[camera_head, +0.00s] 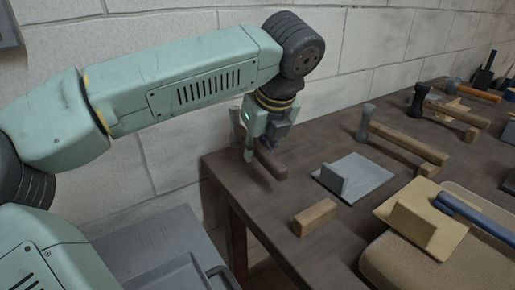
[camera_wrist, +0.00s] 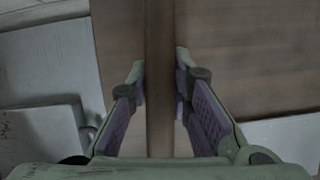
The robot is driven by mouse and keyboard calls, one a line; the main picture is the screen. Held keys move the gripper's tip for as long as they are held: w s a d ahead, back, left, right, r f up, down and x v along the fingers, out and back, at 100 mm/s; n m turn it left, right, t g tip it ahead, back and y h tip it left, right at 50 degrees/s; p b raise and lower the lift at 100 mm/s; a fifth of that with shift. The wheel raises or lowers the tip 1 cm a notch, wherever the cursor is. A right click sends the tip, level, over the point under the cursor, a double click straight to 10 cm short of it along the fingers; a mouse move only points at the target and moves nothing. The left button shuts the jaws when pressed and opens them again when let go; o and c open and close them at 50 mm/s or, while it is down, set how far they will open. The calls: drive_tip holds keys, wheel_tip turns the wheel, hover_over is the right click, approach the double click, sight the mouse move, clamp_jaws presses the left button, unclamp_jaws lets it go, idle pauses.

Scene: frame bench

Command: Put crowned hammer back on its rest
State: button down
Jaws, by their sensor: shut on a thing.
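My gripper (camera_head: 264,148) is at the far left end of the bench, pointing down and shut on the wooden handle of a hammer (camera_head: 271,163). In the wrist view the handle (camera_wrist: 160,100) runs straight up and down between the two fingers. A grey head (camera_head: 236,124) shows just left of my gripper, partly hidden by it. The held hammer appears raised a little above the bench top. I cannot tell whether its head has a crown. A grey plate with an upright block (camera_head: 354,178) and a separate wooden block (camera_head: 315,217) are to the right of my gripper.
Another hammer (camera_head: 396,137) lies on supports to the right, with further hammers behind it. A tan plate with a block (camera_head: 447,243) and a blue-handled tool (camera_head: 477,217) are at the front right. The brick wall (camera_head: 360,45) runs close behind the bench (camera_head: 240,193).

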drive_tip(key=shift+f+b, duration=0.65)
drive_tip(key=c, duration=1.4)
unclamp_jaws()
drive_tip(key=shift+o, duration=0.2)
